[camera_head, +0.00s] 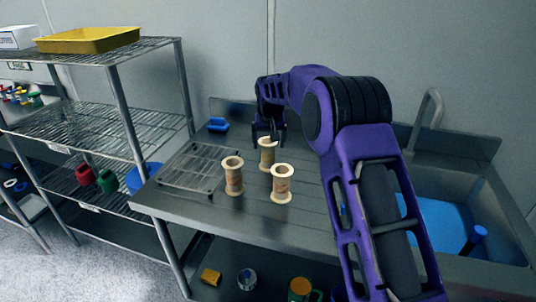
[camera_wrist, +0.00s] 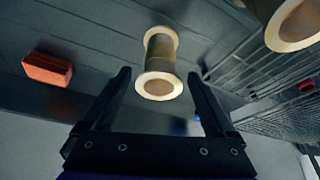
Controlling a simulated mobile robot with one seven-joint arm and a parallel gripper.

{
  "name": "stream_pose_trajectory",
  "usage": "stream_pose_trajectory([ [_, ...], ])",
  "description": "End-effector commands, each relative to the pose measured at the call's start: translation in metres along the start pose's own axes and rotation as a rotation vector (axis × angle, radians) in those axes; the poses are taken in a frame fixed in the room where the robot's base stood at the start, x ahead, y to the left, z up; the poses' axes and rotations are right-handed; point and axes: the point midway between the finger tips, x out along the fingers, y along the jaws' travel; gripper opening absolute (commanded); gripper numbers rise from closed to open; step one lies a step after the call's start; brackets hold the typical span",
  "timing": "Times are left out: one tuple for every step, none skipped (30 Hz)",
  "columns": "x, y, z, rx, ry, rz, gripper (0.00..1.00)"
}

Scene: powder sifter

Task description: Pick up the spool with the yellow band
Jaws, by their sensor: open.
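Three pale wooden spools stand upright on the steel counter: a left one (camera_head: 233,178), a front right one (camera_head: 281,186) and a rear one (camera_head: 266,156). The left and front right spools show brownish-orange middles; which band is yellow is hard to tell. My gripper (camera_head: 270,134) is at the rear spool, its fingers partly overlapping the spool's top. In the wrist view, my gripper (camera_wrist: 158,76) is open, with a spool (camera_wrist: 159,62) with a dull yellow-brown middle seen between the fingertips. The fingers are not closed on it. Another spool (camera_wrist: 296,24) is cut off at upper right.
A wire rack (camera_head: 190,168) lies on the counter left of the spools, with a blue object (camera_head: 218,125) behind it. An orange-red block (camera_wrist: 47,68) lies left in the wrist view. A sink (camera_head: 480,205) is at right, wire shelving (camera_head: 110,128) at left.

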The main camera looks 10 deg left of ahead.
Motion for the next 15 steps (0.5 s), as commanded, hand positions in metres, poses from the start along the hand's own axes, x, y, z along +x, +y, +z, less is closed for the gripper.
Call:
stream_pose_trajectory([
  [0.005, 0.0, 0.0, 0.0, 0.0, 0.0, 0.91],
  [0.007, 0.0, 0.0, 0.0, 0.0, 0.0, 0.91],
  [0.009, 0.0, 0.0, 0.0, 0.001, 0.0, 0.91],
  [0.01, 0.0, 0.0, 0.0, 0.001, 0.0, 0.91],
  [0.012, 0.0, 0.0, 0.0, 0.001, 0.0, 0.91],
  [0.015, 0.0, 0.0, 0.0, 0.0, 0.0, 0.91],
  [0.018, 0.0, 0.0, 0.0, -0.001, 0.0, 0.91],
  [0.022, 0.0, 0.0, 0.0, -0.002, 0.0, 0.91],
  [0.028, 0.0, -0.001, 0.0, -0.002, 0.0, 0.91],
  [0.033, 0.0, -0.001, 0.0, -0.003, 0.0, 0.91],
  [0.037, 0.0, -0.001, 0.0, -0.002, 0.0, 0.91],
  [0.043, 0.0, -0.002, 0.0, -0.001, 0.0, 0.91],
  [0.048, 0.0, -0.002, 0.0, -0.002, 0.0, 0.91],
  [0.051, 0.0, -0.002, 0.0, 0.0, 0.0, 0.91],
  [0.055, 0.0, -0.002, 0.0, 0.0, 0.0, 0.91],
])
